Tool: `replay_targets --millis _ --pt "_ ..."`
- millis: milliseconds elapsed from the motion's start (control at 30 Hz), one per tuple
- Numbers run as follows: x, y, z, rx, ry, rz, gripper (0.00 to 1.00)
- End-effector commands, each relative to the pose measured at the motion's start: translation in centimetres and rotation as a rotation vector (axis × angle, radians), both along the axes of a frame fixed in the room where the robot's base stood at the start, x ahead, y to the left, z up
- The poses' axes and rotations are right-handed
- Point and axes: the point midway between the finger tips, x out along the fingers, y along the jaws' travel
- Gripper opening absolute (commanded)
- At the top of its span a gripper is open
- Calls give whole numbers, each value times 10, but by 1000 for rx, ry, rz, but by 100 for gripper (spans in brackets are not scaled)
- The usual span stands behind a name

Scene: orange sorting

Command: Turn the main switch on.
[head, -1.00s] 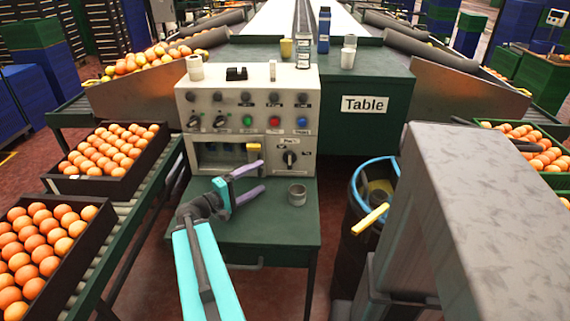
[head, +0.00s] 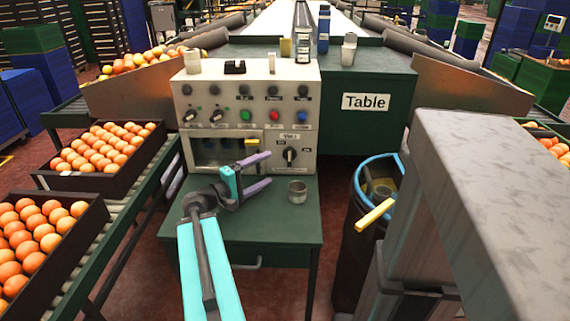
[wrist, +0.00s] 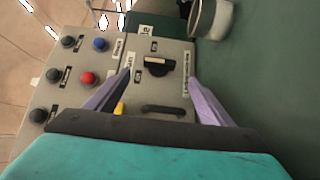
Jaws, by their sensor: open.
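The main switch (head: 290,154) is a black rotary knob on a pale plate at the lower right of the beige control panel (head: 300,85). In the head view its bar looks roughly upright. It also shows in the wrist view (wrist: 158,66), ahead between the fingers. My gripper (head: 268,170) is open and empty, its purple fingers pointing at the panel just left of the knob in the head view. In the wrist view my gripper (wrist: 160,80) has one finger to each side of the knob, and no contact shows. Small labels around the knob are hard to read.
A metal cup (head: 297,191) stands on the green bench (head: 250,225) below the switch. Buttons and smaller knobs fill the panel above. A yellow handle (head: 252,143) sits left of the switch. A dark bin (head: 357,230) stands right; orange trays (head: 130,180) lie left.

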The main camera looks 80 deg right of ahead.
Motion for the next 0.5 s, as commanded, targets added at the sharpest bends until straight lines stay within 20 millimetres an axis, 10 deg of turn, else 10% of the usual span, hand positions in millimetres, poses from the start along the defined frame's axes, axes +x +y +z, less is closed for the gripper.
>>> replay_targets --millis 500 --pt "-8 -9 -2 -3 0 3 75"
